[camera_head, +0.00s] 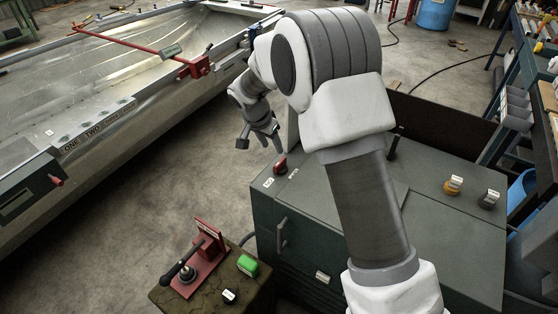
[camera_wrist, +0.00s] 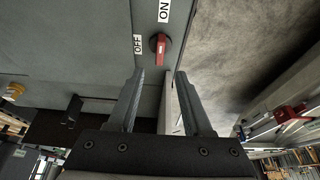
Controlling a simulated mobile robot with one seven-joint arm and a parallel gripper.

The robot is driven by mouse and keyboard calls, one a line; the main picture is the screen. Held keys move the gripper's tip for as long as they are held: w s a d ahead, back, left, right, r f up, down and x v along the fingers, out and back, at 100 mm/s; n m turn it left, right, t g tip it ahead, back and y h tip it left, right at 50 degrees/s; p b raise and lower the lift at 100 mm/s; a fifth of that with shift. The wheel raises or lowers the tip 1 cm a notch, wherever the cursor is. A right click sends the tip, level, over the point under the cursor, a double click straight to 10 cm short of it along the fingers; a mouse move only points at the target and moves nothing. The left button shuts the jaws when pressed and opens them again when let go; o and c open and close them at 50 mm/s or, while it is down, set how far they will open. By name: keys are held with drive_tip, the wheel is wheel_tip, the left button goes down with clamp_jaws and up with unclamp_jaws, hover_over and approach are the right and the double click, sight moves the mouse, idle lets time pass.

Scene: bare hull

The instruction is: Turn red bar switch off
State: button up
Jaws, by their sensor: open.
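The red bar switch (camera_head: 280,164) sits on the near-left top of the dark green cabinet (camera_head: 285,205), and also shows in the wrist view (camera_wrist: 160,48). There its red bar runs roughly up and down the picture, in line with the ON label (camera_wrist: 164,11) above it. The OFF label (camera_wrist: 138,44) is to its left. My gripper (camera_head: 262,142) is open and empty, above and slightly beyond the switch in the head view. In the wrist view my gripper (camera_wrist: 160,74) has its fingertips either side of the switch's line, apart from it.
A yellow knob (camera_head: 452,187) and a dark knob (camera_head: 488,199) stand on the cabinet's right part. A pedestal in front carries a black lever on a red base (camera_head: 205,270) and a green button (camera_head: 247,265). A metal hull (camera_head: 130,90) lies left, with concrete floor between.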

sight(279, 162)
drive_tip(key=x, duration=1)
drive_tip(key=shift+w+d+f, duration=0.1)
drive_tip(key=shift+w+f, duration=0.1)
drive_tip(key=shift+f, duration=0.1)
clamp_jaws()
